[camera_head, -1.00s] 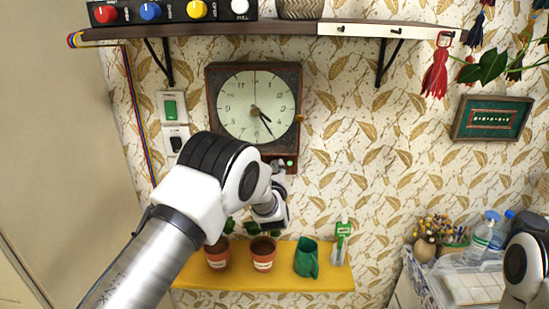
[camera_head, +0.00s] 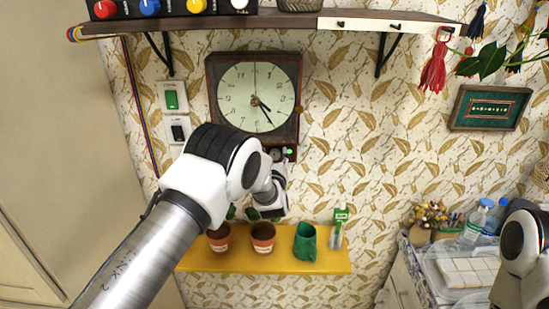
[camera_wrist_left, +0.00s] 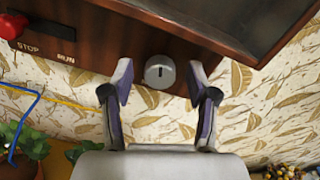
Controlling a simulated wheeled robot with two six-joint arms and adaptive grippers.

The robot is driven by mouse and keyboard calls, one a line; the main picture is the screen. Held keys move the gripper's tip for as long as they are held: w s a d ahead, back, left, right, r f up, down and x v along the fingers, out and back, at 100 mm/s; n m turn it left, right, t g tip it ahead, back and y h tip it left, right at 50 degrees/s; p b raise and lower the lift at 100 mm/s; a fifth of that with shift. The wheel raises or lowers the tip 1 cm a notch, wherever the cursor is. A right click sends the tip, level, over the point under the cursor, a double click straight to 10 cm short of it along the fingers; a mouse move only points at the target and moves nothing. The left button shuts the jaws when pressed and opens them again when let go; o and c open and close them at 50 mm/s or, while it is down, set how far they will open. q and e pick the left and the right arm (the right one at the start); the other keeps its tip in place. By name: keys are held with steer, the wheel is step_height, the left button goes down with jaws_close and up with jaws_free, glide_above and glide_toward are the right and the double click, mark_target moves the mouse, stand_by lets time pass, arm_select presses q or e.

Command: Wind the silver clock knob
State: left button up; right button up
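The wall clock (camera_head: 240,88) has a dark wooden case and a pale dial. Its silver knob (camera_wrist_left: 160,72) is a round grey cylinder with a dark slot, on the lower case; it also shows small in the head view (camera_head: 276,154). My left gripper (camera_wrist_left: 160,80) is open below the clock, with one finger on each side of the knob and a visible gap on both sides. In the head view my left arm hides the clock's lower left corner. My right gripper is out of frame; only part of my right arm shows at the right edge.
A red knob (camera_wrist_left: 12,26) marked STOP and RUN is left of the silver knob. Another shelf (camera_head: 290,22) is above. A green switch (camera_head: 172,99) is left of the clock.

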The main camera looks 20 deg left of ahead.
arm_select(q)
steer(key=v, duration=1.2)
